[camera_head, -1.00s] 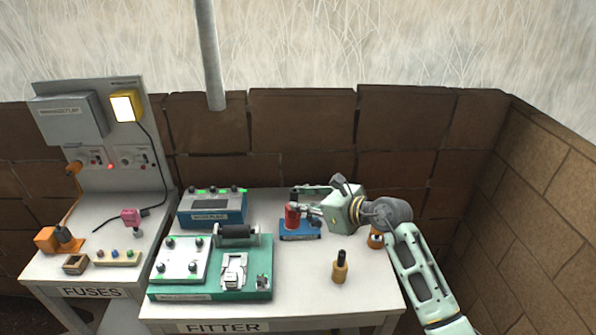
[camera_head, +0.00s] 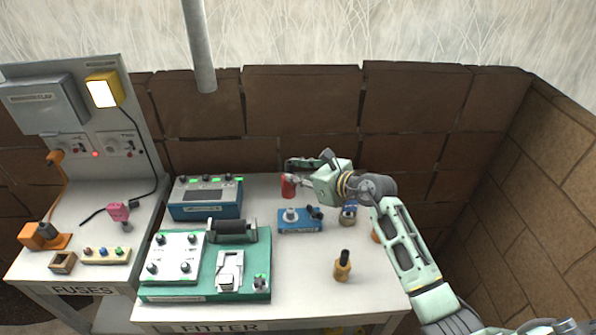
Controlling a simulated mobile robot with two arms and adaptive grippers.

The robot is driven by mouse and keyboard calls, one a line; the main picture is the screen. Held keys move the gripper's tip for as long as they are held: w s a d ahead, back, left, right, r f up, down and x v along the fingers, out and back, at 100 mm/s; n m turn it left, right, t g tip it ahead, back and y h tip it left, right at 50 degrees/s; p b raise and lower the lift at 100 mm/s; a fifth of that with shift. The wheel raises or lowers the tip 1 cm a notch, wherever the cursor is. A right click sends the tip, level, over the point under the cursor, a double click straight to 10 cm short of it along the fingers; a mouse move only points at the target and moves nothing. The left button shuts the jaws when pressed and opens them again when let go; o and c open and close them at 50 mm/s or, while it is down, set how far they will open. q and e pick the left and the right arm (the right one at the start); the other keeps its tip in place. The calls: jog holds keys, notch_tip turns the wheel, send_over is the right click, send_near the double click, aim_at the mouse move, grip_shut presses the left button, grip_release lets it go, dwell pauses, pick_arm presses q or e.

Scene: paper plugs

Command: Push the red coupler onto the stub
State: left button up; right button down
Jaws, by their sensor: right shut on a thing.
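The red coupler (camera_head: 288,188) is a small red cylinder, upright in the middle of the head view. My right gripper (camera_head: 295,181) comes in from the right and is shut on it. The coupler appears held up, apart from the blue base (camera_head: 301,227) that shows below it in the picture. A short pale stub (camera_head: 290,215) stands on the left of that base, with its top bare. The gripper partly hides the coupler's right side. My left gripper is not in view.
A dark knob-like part (camera_head: 315,213) sits on the base beside the stub. An orange bottle with a dark top (camera_head: 342,267) stands in front right. A green panel (camera_head: 250,290) and a blue meter box (camera_head: 206,210) fill the bench's left.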

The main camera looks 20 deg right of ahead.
aim_at(293, 191)
jog(key=f+h, duration=0.1)
jog(key=f+m+t+h+p, duration=0.1)
jog(key=f, duration=0.1)
jog(key=s+a+f+m+h, duration=0.1)
jog(key=shift+f, duration=0.2)
jog(key=shift+s+f, duration=0.1)
jog(key=shift+f, duration=0.25)
dwell(0.5)
jog(key=shift+p, duration=0.5)
dwell(1.3)
jog(key=shift+f+b, duration=1.55)
jog(key=shift+f, duration=0.65)
